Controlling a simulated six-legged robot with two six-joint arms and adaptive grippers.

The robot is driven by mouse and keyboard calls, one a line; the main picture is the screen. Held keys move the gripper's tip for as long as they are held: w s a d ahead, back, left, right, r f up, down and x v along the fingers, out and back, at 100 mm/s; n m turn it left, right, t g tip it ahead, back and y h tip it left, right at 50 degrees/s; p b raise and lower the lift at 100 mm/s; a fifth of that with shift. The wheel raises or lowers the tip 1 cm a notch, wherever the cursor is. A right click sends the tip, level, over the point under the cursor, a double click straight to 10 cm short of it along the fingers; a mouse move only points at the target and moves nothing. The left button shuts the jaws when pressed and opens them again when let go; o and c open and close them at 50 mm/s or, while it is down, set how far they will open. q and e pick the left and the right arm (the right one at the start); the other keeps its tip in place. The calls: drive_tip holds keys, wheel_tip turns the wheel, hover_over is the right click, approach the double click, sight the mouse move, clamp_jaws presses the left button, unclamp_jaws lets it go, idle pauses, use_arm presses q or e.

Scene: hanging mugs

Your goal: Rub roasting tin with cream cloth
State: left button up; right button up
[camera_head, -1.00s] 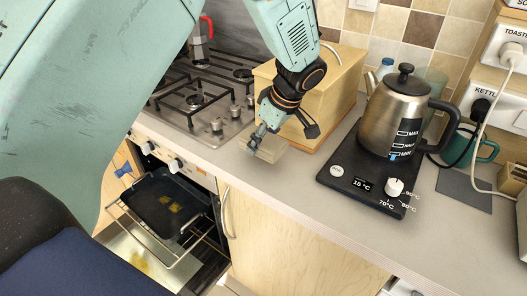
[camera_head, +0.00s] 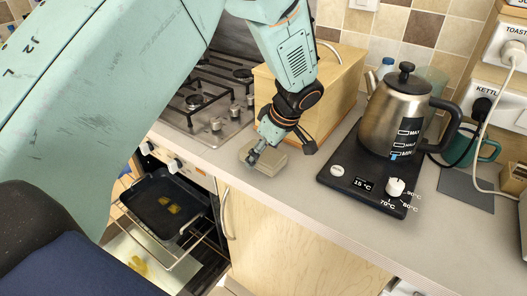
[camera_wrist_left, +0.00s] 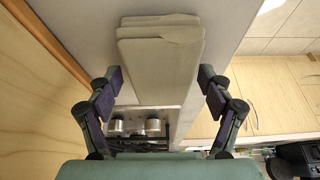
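The cream cloth (camera_head: 268,165) is a folded block on the grey worktop, in front of the wooden box. In the left wrist view the cloth (camera_wrist_left: 160,65) shows as stacked layers between my fingers. My left gripper (camera_head: 252,158) is over its left end. In the left wrist view my left gripper (camera_wrist_left: 160,78) has its fingers wide apart, one on each side of the cloth, with what looks like a narrow gap at each side. The dark roasting tin (camera_head: 165,190) rests on the open oven's rack, with yellow patches (camera_head: 173,208) inside. My right gripper is not in view.
A steel kettle (camera_head: 395,110) stands on its black base (camera_head: 355,180) to the right. The wooden box (camera_head: 335,90) is close behind the cloth. The gas hob (camera_head: 215,100) is at left. A rack (camera_head: 205,240) sticks out of the oven. Bare worktop (camera_head: 300,190) lies in front.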

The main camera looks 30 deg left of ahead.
sight(273, 157)
use_arm(q)
drive_tip(key=shift+r, duration=0.1)
drive_tip(key=shift+p, duration=0.3)
drive_tip(key=v, duration=0.7)
drive_tip(key=shift+s+d+r, duration=0.2)
drive_tip(key=shift+s+r, duration=0.05)
drive_tip(key=shift+r, duration=0.05)
drive_tip(key=shift+w, duration=0.1)
drive_tip(key=shift+f, duration=0.1)
